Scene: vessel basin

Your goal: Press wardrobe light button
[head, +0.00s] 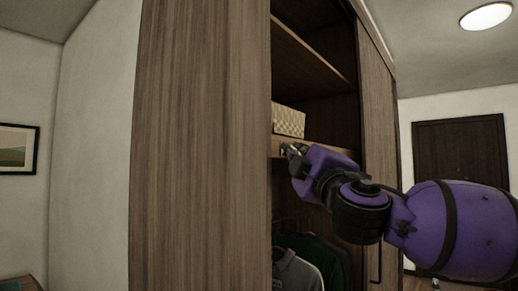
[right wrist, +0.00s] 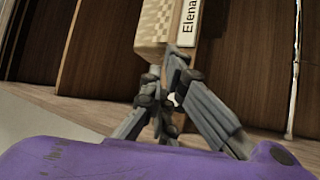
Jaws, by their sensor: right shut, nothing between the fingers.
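The wardrobe (head: 205,140) has brown wooden panels and an open section in the middle. My right gripper (head: 287,150) is shut and empty, its fingertips at the front edge of a shelf (head: 274,146) inside that section. My left gripper is not in view.
Clothes (head: 297,270) hang below. Wardrobe panels stand close on both sides of the opening. A dark door (head: 462,150) is at the far right.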

